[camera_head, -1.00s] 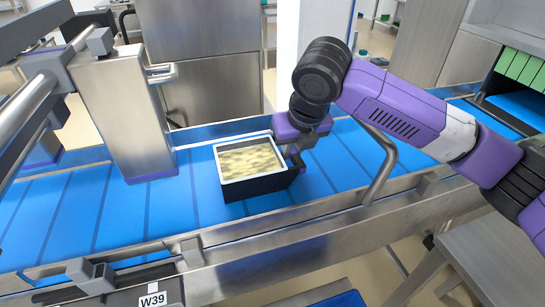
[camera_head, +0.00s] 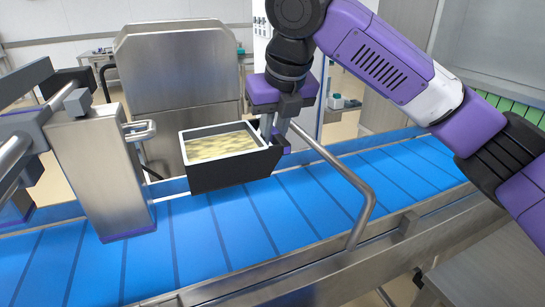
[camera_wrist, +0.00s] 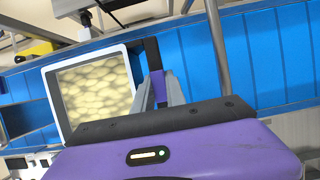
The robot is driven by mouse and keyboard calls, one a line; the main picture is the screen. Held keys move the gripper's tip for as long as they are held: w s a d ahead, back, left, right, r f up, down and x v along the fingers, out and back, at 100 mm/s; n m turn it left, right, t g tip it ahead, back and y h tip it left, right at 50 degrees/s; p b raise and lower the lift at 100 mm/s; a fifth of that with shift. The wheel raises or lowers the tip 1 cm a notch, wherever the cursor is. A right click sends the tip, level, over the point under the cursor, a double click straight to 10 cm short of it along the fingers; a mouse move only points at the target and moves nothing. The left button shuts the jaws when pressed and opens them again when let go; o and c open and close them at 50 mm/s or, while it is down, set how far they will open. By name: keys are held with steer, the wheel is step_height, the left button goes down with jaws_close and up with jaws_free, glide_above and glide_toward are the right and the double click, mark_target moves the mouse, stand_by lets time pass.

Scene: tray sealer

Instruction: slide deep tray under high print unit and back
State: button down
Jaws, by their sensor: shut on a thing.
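The deep tray (camera_head: 228,175) is black with a white rim and holds pale yellow lumpy food. It appears raised above the blue belt, at the belt's far side. In the wrist view the tray's white rim (camera_wrist: 128,63) lies left of the fingers (camera_wrist: 160,85). A steel box-shaped unit (camera_head: 95,165) with a purple lower edge, seemingly the print unit, hangs over the belt left of the tray. How much gap is under it cannot be told.
The blue belt (camera_head: 270,225) is bare below the tray and to its right. A bent steel rail (camera_head: 345,170) rises over the belt right of my gripper. A pipe handle (camera_head: 140,130) juts from the steel unit toward the tray. A steel cabinet (camera_head: 185,80) stands behind.

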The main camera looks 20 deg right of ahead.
step_height(320, 180, up, 4)
steer(key=shift+f, duration=0.2)
steer(key=shift+f+b, duration=3.65)
steer(key=shift+f, duration=5.75)
steer(key=shift+f, duration=0.1)
